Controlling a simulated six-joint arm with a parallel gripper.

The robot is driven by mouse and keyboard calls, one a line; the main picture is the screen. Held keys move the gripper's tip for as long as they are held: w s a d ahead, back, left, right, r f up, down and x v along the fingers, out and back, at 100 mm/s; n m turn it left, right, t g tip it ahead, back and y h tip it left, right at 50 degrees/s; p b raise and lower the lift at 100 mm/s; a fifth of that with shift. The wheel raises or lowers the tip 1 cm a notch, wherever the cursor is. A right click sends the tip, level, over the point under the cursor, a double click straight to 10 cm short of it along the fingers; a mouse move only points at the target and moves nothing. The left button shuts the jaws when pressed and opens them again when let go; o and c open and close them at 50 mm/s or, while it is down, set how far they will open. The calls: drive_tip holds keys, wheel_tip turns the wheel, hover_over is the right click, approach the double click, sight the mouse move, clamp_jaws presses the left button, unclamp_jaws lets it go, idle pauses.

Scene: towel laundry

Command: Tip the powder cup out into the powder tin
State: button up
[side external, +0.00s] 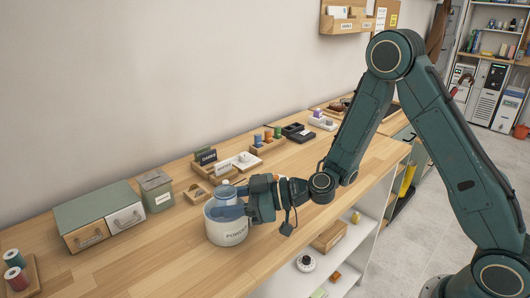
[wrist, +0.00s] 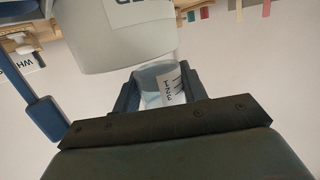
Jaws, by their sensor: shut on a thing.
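My gripper (side external: 232,207) is at the tin's mouth, reaching in from the right. It is shut on the powder cup (side external: 227,193), a small bluish, see-through cup. The cup also shows between the fingers in the wrist view (wrist: 155,80), with a white label. The cup is over the tin's opening; its exact tilt and contents are hard to tell. The tin's inside is mostly hidden.
A small lidded grey bin (side external: 157,192) and a drawer box (side external: 100,218) stand left of the tin. Thread spools (side external: 15,270) sit at the far left. The counter front-left of the tin is clear.

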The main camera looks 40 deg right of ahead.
drive_tip(key=shift+r+m, duration=0.2)
drive_tip(key=shift+m, duration=0.1)
